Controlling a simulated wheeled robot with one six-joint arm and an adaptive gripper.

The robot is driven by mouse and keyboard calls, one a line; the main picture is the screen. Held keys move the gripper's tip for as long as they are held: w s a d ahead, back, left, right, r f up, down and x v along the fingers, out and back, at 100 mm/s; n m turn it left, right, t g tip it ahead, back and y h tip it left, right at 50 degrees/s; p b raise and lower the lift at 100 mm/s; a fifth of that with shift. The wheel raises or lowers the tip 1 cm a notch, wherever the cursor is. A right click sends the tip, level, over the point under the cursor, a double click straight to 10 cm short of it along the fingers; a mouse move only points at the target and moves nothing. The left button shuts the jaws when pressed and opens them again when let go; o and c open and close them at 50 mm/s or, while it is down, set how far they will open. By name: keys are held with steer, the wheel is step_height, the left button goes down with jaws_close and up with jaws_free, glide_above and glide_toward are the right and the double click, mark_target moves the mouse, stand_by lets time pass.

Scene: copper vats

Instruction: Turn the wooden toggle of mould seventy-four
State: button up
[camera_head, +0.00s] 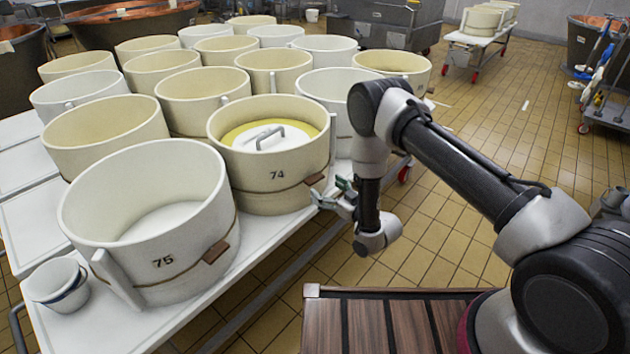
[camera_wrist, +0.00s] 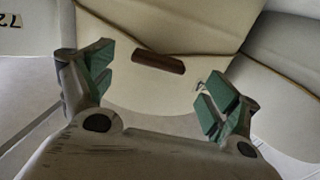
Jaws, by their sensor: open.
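Mould 74 (camera_head: 258,190) is a round cream tub with a black number and a yellow-rimmed white lid with a handle inside. Its small brown wooden toggle (camera_head: 314,180) sits on a cord around its right side. My gripper (camera_head: 332,194) is just right of the toggle, with its green-padded fingers apart. In the wrist view, the toggle (camera_wrist: 158,62) lies across the cord on the mould wall, beyond the gap between the open fingers of my gripper (camera_wrist: 160,85). The gripper holds nothing.
Mould 75 (camera_head: 150,240), with its own toggle (camera_head: 216,251), stands in front on the white table (camera_head: 110,325). Several more moulds stand close behind. Small white cups (camera_head: 58,285) sit at the front left. A slatted wooden surface (camera_head: 385,325) lies below my arm.

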mark_target(315, 178)
steer(key=x, duration=0.6)
steer(key=shift+w, duration=0.1)
steer(key=c, duration=1)
